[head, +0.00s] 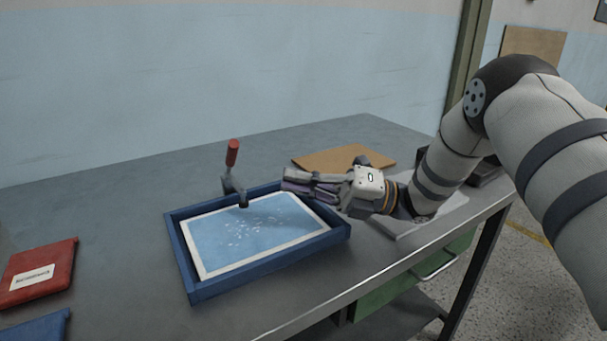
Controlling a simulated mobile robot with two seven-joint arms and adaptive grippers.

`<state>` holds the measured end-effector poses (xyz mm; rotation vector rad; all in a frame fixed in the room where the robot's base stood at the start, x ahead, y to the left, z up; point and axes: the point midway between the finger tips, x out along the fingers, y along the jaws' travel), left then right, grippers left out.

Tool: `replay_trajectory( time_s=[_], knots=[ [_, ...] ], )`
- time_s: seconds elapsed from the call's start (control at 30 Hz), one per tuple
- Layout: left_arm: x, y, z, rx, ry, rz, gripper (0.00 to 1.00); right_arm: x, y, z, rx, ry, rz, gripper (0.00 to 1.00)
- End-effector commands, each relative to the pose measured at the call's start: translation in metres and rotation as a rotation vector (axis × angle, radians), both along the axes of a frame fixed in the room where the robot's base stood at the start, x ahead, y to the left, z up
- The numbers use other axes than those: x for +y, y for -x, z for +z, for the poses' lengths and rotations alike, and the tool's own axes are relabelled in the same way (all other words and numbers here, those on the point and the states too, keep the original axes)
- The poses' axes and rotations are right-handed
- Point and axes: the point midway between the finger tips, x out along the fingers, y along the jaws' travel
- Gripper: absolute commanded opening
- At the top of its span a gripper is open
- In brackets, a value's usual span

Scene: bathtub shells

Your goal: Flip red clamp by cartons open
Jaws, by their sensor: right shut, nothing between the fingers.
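The clamp with a red handle (232,152) stands at the far rim of the blue tray (268,263). Its handle points up, and its dark metal arm (236,190) reaches over the tray's back edge. I cannot tell whether the arm's tip touches the panel (225,245) below. My right gripper (287,181) is shut and empty, to the right of the clamp and apart from it, above the tray's back right side. Its fingers point left toward the clamp. A flat brown cardboard piece (335,158) lies behind my gripper. My left gripper does not show.
A red folder-like case (45,275) with a white label and a blue one (38,328) lie at the left. A pale flat sheet (430,215) lies under my right arm. A wall stands behind.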

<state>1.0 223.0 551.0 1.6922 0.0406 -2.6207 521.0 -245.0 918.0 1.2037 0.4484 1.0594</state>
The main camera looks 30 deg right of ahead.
Motion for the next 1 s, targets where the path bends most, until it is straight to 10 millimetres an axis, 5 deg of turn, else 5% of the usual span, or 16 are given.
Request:
replay_trajectory(
  time_s=[0.27, 0.53, 1.0],
  knots=[
    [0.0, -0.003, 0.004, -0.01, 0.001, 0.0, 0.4, 0.049, -0.029, 0.015, -0.001, 0.001, 0.001, 0.0],
    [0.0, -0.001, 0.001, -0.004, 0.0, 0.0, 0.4, 0.054, -0.059, 0.027, 0.0, 0.002, -0.001, 0.0],
    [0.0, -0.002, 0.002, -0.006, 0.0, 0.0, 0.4, 0.055, -0.062, 0.031, 0.008, 0.001, -0.001, 0.0]
  ],
)
